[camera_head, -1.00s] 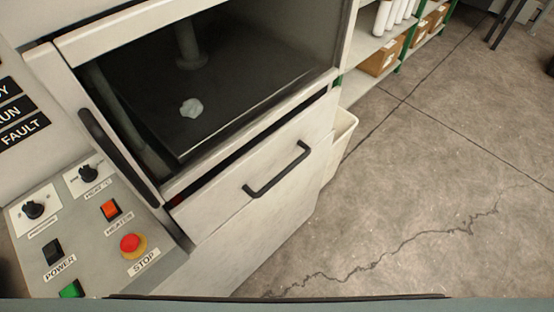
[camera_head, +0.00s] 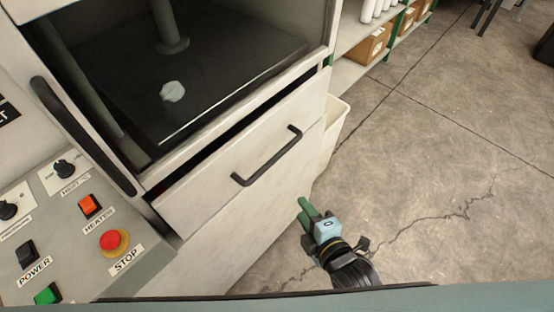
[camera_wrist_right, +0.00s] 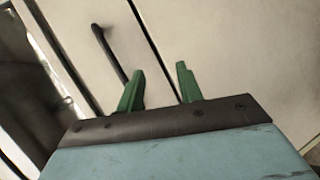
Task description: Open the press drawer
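The press drawer (camera_head: 215,190) is a pale front panel below the press chamber, with a dark gap along its top edge. Its black bar handle (camera_head: 268,158) runs slantwise across the front. The handle also shows in the right wrist view (camera_wrist_right: 109,52), beyond the left finger. My right gripper (camera_head: 306,207) has green fingers and is below and to the right of the handle, apart from it. In the right wrist view the two fingers (camera_wrist_right: 158,85) stand apart with nothing between them. My left gripper is not in view.
The control panel (camera_head: 75,225) with knobs, switches and a red stop button (camera_head: 113,241) is at left. A white lump (camera_head: 172,91) lies in the press chamber. A pale bin (camera_head: 333,125) and shelves with boxes (camera_head: 368,44) stand beyond the press.

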